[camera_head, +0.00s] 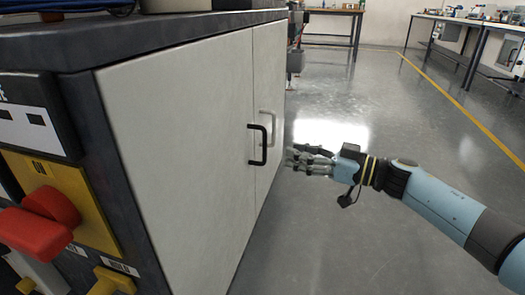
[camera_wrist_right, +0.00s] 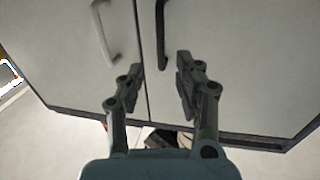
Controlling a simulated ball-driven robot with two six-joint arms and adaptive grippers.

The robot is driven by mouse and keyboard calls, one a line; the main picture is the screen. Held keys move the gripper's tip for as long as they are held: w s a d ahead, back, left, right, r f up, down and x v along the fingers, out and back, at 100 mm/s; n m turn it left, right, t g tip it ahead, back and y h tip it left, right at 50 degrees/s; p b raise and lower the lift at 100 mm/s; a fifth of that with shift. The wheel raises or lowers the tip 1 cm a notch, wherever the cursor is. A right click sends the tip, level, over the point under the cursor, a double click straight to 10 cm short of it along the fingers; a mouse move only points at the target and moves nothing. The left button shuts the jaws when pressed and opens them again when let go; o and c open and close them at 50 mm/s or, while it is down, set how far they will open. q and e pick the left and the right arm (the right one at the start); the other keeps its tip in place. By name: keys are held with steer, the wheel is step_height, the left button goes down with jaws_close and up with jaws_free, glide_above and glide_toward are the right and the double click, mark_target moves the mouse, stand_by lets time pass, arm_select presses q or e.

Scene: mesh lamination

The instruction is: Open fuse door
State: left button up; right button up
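A cabinet has two light grey doors, both closed. The near door (camera_head: 180,130) carries a black handle (camera_head: 265,145), and the far door (camera_head: 270,65) carries a pale grey handle (camera_head: 272,125). My right gripper (camera_head: 291,158) is just right of the handles in the head view, apart from them. In the right wrist view, my right gripper (camera_wrist_right: 158,82) is open and empty, its fingers either side of the door seam. The black handle (camera_wrist_right: 161,35) and the grey handle (camera_wrist_right: 103,30) show beyond the fingertips. My left gripper is not in view.
A red rotary switch (camera_head: 35,222) on a yellow plate (camera_head: 70,190) sits on the cabinet's left side. The floor (camera_head: 350,240) right of the cabinet is clear. Workbenches (camera_head: 470,20) stand far back.

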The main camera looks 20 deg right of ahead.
mark_target(264, 160)
arm_select(q)
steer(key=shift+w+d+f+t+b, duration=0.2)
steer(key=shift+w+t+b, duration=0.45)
steer(key=shift+b, duration=0.1)
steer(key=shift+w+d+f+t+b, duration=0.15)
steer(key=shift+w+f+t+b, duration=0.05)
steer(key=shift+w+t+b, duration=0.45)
arm_select(e)
steer(key=shift+x, duration=4.5)
steer(key=shift+s, duration=0.1)
steer(key=shift+c, duration=0.2)
jaws_close()
